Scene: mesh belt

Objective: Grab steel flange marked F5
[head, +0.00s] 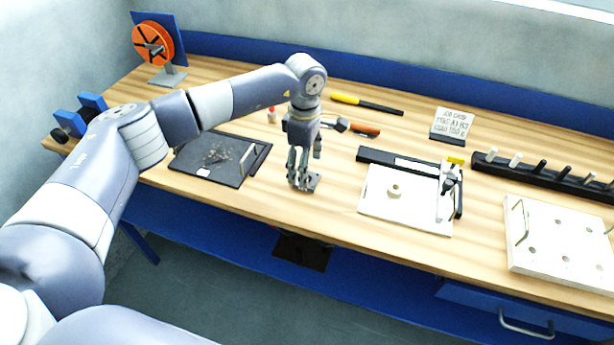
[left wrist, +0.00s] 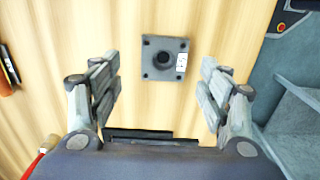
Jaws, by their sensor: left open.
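The steel flange (left wrist: 153,72) is a square dark grey plate with a round centre hole, corner holes and a white label whose marking is too small to read. It lies flat on the wooden bench, and in the head view part of it shows under my left gripper (head: 301,178). In the left wrist view my left gripper (left wrist: 158,66) is open, pointing down, with one finger on each side of the flange. There is a gap between the flange and each finger in that view. The gripper looks empty. My right gripper is not in view.
A dark tray (head: 190,160) with small loose bits lies left of my gripper. A white board fixture (head: 385,207) stands to the right, with a white holed plate (head: 555,240) farther right. An orange-handled tool (head: 365,131) lies behind. The bench's front edge is close.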

